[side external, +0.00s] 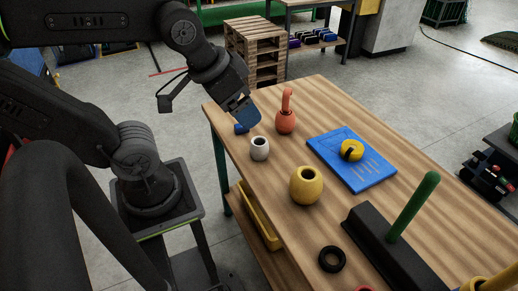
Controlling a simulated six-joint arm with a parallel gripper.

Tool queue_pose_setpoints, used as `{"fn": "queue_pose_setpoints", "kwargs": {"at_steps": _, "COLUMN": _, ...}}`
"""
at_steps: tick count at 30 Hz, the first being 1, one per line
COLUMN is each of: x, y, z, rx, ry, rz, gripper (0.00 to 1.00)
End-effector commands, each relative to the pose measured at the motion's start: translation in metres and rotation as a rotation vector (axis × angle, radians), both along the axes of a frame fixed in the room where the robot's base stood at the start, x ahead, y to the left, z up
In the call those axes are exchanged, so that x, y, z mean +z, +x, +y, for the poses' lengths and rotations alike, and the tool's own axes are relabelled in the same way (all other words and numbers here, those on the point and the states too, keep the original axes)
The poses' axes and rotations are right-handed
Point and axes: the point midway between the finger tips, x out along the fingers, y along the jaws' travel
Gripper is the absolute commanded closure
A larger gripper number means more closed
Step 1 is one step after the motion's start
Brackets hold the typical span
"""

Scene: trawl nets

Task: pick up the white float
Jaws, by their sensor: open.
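The white float (259,148) is a small rounded piece with a dark hole in its top. It stands upright on the wooden table (305,247) near the table's left edge. My gripper (243,122) is above the table's far left corner, just behind and slightly left of the white float. It is open and apart from the float. A small blue part shows at the gripper's tip, and I cannot tell if it belongs to the gripper. The fingers are partly hidden by the gripper body.
An orange float with a stem (285,118) stands close, right of my gripper. A larger yellow float (306,186) stands in front. A blue board (378,173) holds a yellow ring (352,150). A black ring (332,259) and a black block with a green post (413,207) are nearer.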

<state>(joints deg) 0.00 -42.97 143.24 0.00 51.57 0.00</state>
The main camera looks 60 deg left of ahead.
Motion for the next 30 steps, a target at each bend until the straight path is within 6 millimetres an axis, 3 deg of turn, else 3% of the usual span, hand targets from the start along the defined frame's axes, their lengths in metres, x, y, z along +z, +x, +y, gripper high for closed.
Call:
{"fn": "queue_pose_setpoints", "kwargs": {"at_steps": 3, "x": 0.0, "y": 0.0, "z": 0.0, "rx": 0.0, "ry": 0.0, "rz": 0.0, "gripper": 0.08}}
{"fn": "queue_pose_setpoints", "kwargs": {"at_steps": 14, "x": -0.008, "y": 0.009, "z": 0.009, "rx": -0.085, "ry": 0.082, "rz": 0.015, "gripper": 0.08}}
{"fn": "queue_pose_setpoints", "kwargs": {"at_steps": 20, "x": -0.04, "y": 0.039, "z": 0.04, "rx": -0.458, "ry": 0.377, "rz": 0.095, "gripper": 0.08}}
{"fn": "queue_pose_setpoints", "kwargs": {"at_steps": 30, "x": -0.113, "y": 0.074, "z": 0.099, "rx": -1.338, "ry": 0.821, "rz": 0.308, "gripper": 0.08}}
